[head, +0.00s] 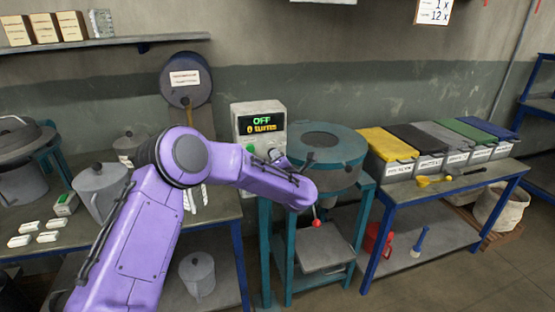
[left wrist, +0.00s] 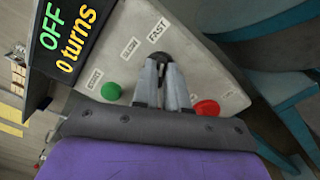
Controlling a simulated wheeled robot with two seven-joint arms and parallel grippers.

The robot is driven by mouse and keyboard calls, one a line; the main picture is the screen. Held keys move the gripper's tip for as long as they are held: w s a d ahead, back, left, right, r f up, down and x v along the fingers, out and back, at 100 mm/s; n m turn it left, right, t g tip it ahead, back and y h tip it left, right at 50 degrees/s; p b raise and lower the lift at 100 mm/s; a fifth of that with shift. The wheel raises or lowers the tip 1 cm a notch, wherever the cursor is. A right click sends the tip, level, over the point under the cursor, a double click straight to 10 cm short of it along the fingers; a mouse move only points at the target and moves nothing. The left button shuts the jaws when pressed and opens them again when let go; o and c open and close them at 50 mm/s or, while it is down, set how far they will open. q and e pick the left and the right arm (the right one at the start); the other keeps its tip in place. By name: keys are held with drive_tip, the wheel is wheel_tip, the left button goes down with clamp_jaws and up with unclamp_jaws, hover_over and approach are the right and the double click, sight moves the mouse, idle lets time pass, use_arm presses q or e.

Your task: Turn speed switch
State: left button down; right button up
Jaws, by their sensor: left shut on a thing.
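The control box (head: 258,108) stands behind my left arm in the head view, and its display reads "OFF" and "0 turns". In the left wrist view its pale panel (left wrist: 222,78) carries a green button (left wrist: 111,91), a red button (left wrist: 206,107) and labels including "SLOW" and "FAST". My left gripper (left wrist: 162,65) is at the panel between the two buttons, just by the "FAST" label. It is shut on the small dark speed switch (left wrist: 161,57), which the fingers mostly hide. My right gripper is in neither view.
A teal drum machine (head: 325,145) on a teal stand is right of the control box, with a red-knobbed lever (head: 316,223) in front. Several lidded bins (head: 388,145) line the right bench. Grey canisters (head: 100,190) stand on the left bench.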

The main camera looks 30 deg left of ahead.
use_arm(q)
drive_tip(key=shift+f, duration=0.15)
drive_tip(key=c, duration=1.2)
unclamp_jaws()
drive_tip(key=shift+o, duration=0.2)
drive_tip(key=shift+d, duration=0.1)
drive_tip(key=b+v, duration=0.2)
drive_tip(key=v, duration=0.8)
drive_tip(key=shift+s+d+b, duration=0.15)
drive_tip(key=shift+s+b, duration=0.05)
drive_tip(key=shift+b, duration=0.2)
